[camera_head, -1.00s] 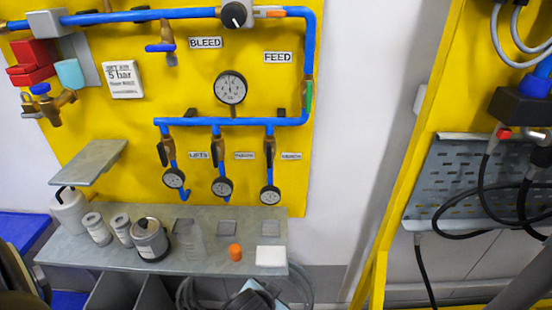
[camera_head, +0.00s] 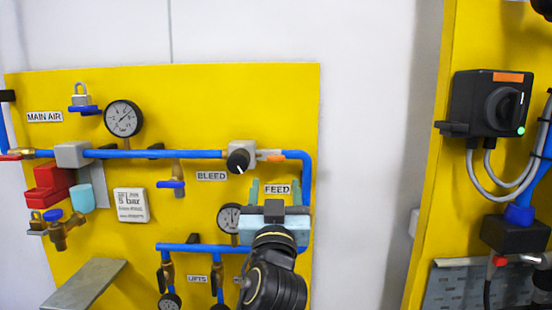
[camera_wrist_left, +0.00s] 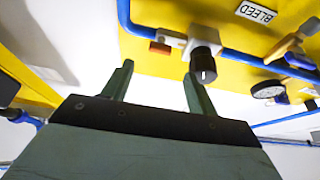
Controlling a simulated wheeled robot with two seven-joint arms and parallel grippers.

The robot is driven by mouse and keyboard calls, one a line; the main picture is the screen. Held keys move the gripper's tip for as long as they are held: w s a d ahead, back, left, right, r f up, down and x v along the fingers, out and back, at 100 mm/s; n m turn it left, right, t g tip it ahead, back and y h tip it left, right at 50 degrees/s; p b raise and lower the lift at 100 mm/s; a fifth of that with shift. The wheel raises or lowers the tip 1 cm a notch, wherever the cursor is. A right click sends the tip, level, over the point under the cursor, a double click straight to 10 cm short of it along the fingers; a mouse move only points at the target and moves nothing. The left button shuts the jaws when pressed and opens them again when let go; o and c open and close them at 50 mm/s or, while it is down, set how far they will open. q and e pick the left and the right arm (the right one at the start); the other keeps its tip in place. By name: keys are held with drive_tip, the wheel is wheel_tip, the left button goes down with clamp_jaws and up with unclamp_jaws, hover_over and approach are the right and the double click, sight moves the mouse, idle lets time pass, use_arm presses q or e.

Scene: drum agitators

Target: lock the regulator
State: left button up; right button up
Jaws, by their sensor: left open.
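The regulator is a grey block (camera_head: 241,148) with a black knob (camera_head: 238,161) on the blue pipe, high on the yellow panel. An orange-tipped tab (camera_head: 275,157) sits at its right. My left gripper (camera_head: 275,190) is open and empty, just below and right of the knob in the head view, fingers towards the panel over the FEED label. In the left wrist view, the open fingers (camera_wrist_left: 158,75) stand apart; the knob (camera_wrist_left: 204,66) appears beside the right fingertip, and the orange tab (camera_wrist_left: 160,47) lies beyond the gap. No contact is clear. My right gripper is out of view.
A "5 bar" sign (camera_head: 131,205), red bins (camera_head: 52,187) and a brass valve (camera_head: 61,228) are at left. A grey shelf (camera_head: 84,285) juts out below.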

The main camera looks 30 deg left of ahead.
sight(276, 161)
use_arm(q)
drive_tip(key=p+x, duration=0.3)
drive_tip(key=x, duration=0.6)
drive_tip(key=shift+f, duration=0.1)
drive_tip(key=c, duration=1)
